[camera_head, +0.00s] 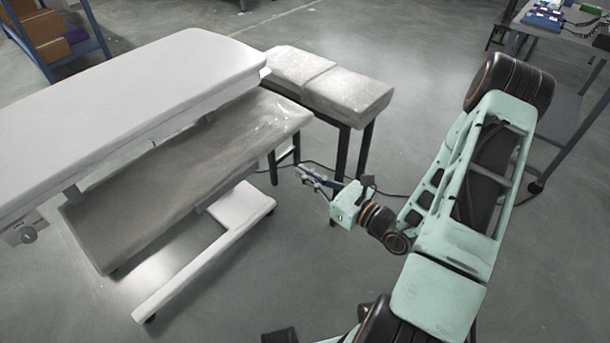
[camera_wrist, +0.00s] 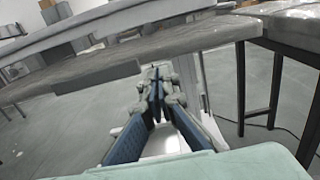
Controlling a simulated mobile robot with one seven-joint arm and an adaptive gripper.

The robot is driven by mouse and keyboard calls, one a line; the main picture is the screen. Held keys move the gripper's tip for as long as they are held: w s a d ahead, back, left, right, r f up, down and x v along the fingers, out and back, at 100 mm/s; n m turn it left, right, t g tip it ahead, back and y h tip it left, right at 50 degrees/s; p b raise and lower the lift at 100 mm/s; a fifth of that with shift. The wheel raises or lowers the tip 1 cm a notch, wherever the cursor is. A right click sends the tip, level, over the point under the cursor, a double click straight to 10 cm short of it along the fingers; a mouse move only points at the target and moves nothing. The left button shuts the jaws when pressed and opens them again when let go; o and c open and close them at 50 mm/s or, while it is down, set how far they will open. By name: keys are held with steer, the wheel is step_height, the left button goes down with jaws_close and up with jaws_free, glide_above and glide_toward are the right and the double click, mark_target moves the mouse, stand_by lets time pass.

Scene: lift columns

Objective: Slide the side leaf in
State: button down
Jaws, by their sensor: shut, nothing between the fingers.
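A table with a white top (camera_head: 130,75) stands at the left. A grey, glossy side leaf (camera_head: 215,150) sticks out from under that top on the side toward my arm. The leaf also shows in the wrist view (camera_wrist: 150,45), as a wide slab crossing the upper part. In the wrist view the fingers (camera_wrist: 156,84) are together and empty, below the leaf's edge in the picture. I cannot tell their height against the leaf.
A low bench with grey pads (camera_head: 335,85) and dark legs stands just behind the leaf's right end, close to my gripper. A white foot bar (camera_head: 205,250) lies low under the table. A cable runs across the floor. A workbench (camera_head: 560,45) stands at the right.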

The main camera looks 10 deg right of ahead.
mark_target(266, 150)
steer(key=b+x, duration=0.1)
steer(key=x, duration=0.9)
steer(key=shift+w+a+b, duration=0.15)
steer(key=shift+w+b, duration=0.05)
steer(key=shift+b, duration=0.15)
